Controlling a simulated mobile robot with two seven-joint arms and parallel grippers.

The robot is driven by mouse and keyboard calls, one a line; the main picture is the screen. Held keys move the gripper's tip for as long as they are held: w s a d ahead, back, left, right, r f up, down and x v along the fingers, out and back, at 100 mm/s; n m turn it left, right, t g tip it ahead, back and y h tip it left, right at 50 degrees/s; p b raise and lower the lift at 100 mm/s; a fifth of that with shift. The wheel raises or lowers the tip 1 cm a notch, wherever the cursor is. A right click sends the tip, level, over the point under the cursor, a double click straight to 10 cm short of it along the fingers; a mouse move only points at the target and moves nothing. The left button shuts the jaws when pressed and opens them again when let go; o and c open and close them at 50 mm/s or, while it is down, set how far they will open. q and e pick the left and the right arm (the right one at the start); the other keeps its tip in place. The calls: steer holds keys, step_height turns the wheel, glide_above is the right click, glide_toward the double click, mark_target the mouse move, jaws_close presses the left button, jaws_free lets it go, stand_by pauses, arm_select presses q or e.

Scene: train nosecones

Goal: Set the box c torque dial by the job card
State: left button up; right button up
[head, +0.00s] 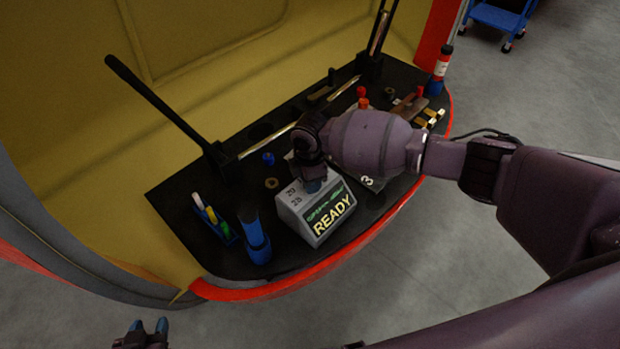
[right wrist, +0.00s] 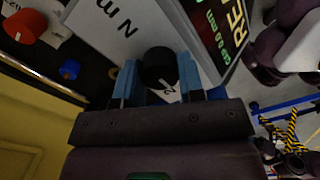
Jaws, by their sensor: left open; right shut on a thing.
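A grey box (head: 313,213) with a lit display reading READY stands near the front edge of the black deck. My right gripper (head: 313,180) is over its top face, and the arm hides part of it. In the right wrist view the blue fingers (right wrist: 158,78) are shut on a black dial (right wrist: 158,62) on the box top, one finger on each side. "N m" is printed beside the dial, and the display (right wrist: 222,32) shows "GAP 0.0 mm". No box letter or job card is readable. My left gripper (head: 148,328) is open and empty, low at left, away from the deck.
A blue rack (head: 217,226) with pens and a blue cylinder (head: 257,241) stand left of the box. A blue knob (head: 268,158) is behind it. A black lever (head: 160,100) rises at left.

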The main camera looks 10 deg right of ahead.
arm_select(q)
steer(key=shift+s, duration=0.1)
arm_select(e)
steer(key=shift+s, duration=0.1)
steer(key=o, duration=0.9)
arm_select(q)
steer(key=shift+s+a+f, duration=0.1)
steer(key=shift+s+f, duration=0.3)
steer(key=shift+s, duration=0.1)
arm_select(e)
step_height(320, 180, up, 9)
steer(key=shift+r+p, duration=0.1)
steer(key=shift+p, duration=0.7)
arm_select(q)
steer(key=r, duration=0.1)
steer(key=w+r, duration=0.1)
steer(key=shift+w+r, duration=0.1)
steer(key=shift+r, duration=0.2)
arm_select(e)
steer(key=shift+r, duration=0.8)
arm_select(q)
steer(key=shift+s+f, duration=0.1)
steer(key=shift+s, duration=0.1)
